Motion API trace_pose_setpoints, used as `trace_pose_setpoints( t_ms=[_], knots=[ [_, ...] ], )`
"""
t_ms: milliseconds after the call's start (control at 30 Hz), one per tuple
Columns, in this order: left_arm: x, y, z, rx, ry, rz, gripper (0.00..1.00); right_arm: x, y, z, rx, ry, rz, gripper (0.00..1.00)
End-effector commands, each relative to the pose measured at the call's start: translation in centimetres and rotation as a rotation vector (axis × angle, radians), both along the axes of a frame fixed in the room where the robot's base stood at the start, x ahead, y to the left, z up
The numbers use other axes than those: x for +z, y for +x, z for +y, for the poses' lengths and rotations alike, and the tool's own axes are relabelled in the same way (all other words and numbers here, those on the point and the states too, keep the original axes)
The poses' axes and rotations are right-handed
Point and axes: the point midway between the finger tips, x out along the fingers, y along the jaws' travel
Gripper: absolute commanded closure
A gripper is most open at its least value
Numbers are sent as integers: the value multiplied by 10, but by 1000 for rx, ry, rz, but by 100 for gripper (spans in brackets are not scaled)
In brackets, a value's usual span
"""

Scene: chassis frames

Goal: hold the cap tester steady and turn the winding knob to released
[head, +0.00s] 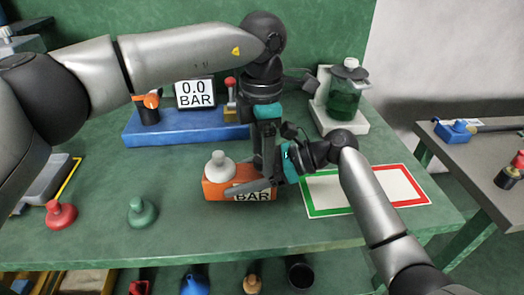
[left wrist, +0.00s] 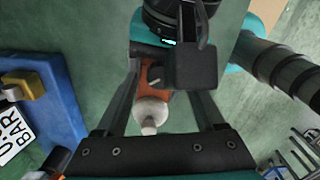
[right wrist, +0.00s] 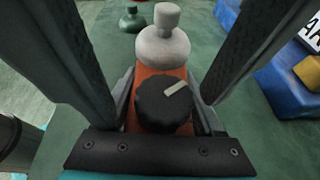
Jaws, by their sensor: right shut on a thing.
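The cap tester (head: 213,189) is an orange box with a white bulb-shaped cap (head: 220,167) at one end and a BAR display facing front. It sits on the green table. My right gripper (head: 246,187) is shut on the orange body, with a finger on each side in the right wrist view. The black winding knob (right wrist: 163,106) has a pale pointer, slanting up and right there. My left gripper (head: 267,165) comes down from above the tester. Its fingers are apart, one on each side of the knob, without visible contact. My grippers partly hide the tester in the head view.
A blue base (head: 180,131) with a 0.0 BAR display stands behind. A green jar (head: 345,98) stands back right. A white mat (head: 330,192) with green and red edging lies right. Red (head: 60,214) and green (head: 142,211) bulb-shaped pieces stand front left.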

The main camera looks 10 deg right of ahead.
Motion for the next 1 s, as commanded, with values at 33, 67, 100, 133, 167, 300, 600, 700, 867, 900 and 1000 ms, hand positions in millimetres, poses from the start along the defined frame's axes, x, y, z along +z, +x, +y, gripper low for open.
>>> trace_pose_setpoints(
  t_ms=[33, 67, 100, 133, 167, 300, 600, 700, 867, 900, 1000],
  knots=[
    [0, 0, 0, 0, 0, 0, 28, 0, 0, 0, 1, 0, 1, 100],
    [0, 0, 0, 0, 1, 0, 28, 0, 0, 0, 1, 0, 1, 100],
    [-1, 0, 0, 0, 1, 0, 28, 0, 0, 0, 1, 0, 1, 100],
    [-1, 0, 0, 0, 1, 1, 28, 0, 0, 0, 1, 0, 1, 100],
    [-1, 0, 0, 0, 1, 1, 28, 0, 0, 0, 1, 0, 1, 100],
    [4, 0, 0, 0, 0, 0, 28, 0, 0, 0, 1, -1, 0, 100],
    [58, 1, 0, 1, 0, -4, 28, 0, 0, 0, 1, -1, 0, 100],
    [80, 1, 0, 1, 0, -3, 28, 0, 0, 0, 1, -1, 0, 100],
    [105, 0, 0, 0, 0, -1, 28, 0, 0, 0, 1, -1, 0, 100],
    [110, 0, 0, 1, 0, -2, 28, 0, 0, 0, 1, -1, 0, 100],
    [117, 0, 0, 0, 0, -1, 28, 0, 0, 0, 1, -1, 0, 100]
  ],
)
